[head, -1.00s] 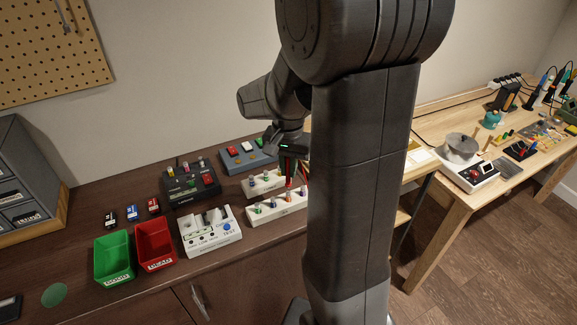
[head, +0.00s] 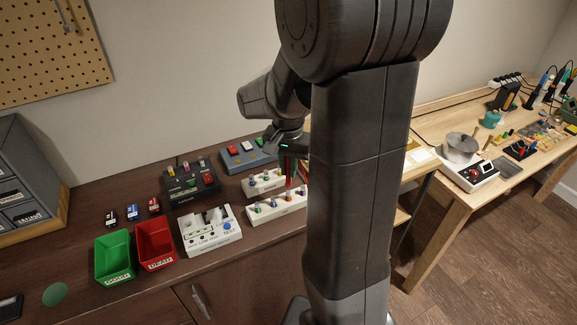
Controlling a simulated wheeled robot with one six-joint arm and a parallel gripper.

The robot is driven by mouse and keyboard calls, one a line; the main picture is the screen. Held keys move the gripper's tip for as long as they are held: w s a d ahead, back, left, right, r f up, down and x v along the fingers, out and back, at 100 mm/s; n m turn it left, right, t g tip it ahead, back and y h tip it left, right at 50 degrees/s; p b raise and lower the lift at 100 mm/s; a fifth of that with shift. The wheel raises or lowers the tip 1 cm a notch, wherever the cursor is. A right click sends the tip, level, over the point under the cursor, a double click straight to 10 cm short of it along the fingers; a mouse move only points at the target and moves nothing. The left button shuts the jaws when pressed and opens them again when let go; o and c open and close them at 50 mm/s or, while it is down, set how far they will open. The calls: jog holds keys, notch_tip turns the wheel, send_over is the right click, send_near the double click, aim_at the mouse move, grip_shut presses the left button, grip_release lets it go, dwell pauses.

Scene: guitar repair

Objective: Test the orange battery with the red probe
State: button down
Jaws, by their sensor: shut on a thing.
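My gripper (head: 289,158) hangs above the two white battery racks, partly covered by my own arm. It is shut on a slim red thing (head: 288,173), which looks like the red probe, pointing down at the racks. The front rack (head: 262,218) holds several small upright batteries. The orange battery (head: 288,198) stands in it, just below the red tip. Whether the tip touches the battery is too small to tell. The back rack (head: 252,192) also holds batteries and is partly hidden by the gripper and the red thing.
A white tester with a blue button (head: 227,226) sits left of the racks. A green bin (head: 114,262) and a red bin (head: 155,248) stand further left. A black device (head: 190,190) and a grey-blue box (head: 240,160) lie behind. My arm hides the table to the right.

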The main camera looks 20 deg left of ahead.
jog(key=shift+f+b, duration=0.4)
jog(key=shift+f, duration=0.2)
dwell(2.1)
jog(key=shift+r, duration=0.1)
notch_tip(320, 180, up, 6)
jog(key=p, duration=0.5)
dwell(0.5)
